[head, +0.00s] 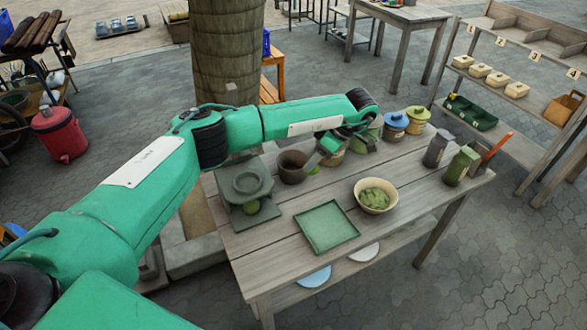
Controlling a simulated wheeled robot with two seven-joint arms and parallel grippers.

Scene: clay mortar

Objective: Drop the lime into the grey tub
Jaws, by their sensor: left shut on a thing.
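My left arm reaches in from the left over the table. Its gripper (318,160) is beside the brown clay mortar (291,168), with its fingertips pointing down. I cannot tell for sure which thing is the grey tub; a dark grey container (437,149) stands at the right. My right gripper is not in view.
A green square tray (327,228) and a cream bowl with green contents (375,196) are on the front of the wooden table (290,245). A green container (460,166) is at the right.

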